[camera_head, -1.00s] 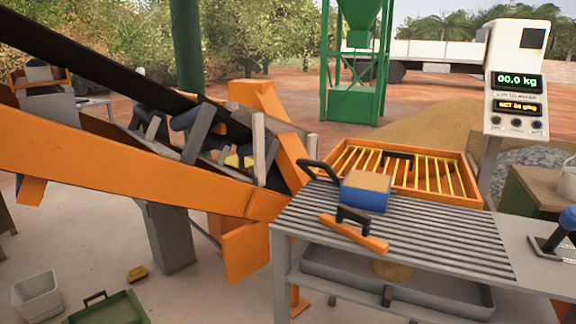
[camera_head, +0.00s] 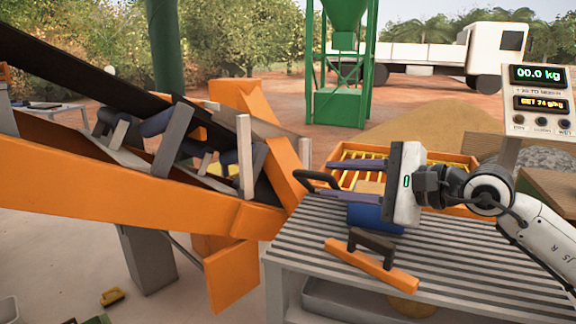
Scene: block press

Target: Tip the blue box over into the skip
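The blue box (camera_head: 375,218) sits on the grey slatted table (camera_head: 455,245), with sand-coloured fill at its top. A black handle (camera_head: 316,178) sticks out to its left. My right gripper (camera_head: 332,179) reaches in from the right, its two dark fingers apart and pointing left over the box. One finger is on the far side and one on the near side; I cannot tell whether they touch it. The fingers and white palm hide part of the box. No skip is clearly identifiable; an orange frame with yellow bars (camera_head: 455,161) stands behind the box. My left gripper is out of view.
An orange bar with a dark handle (camera_head: 372,265) lies in front of the box. The orange inclined conveyor (camera_head: 130,185) stands left of the table. A display (camera_head: 538,100) stands at the back right. The table's front right is clear.

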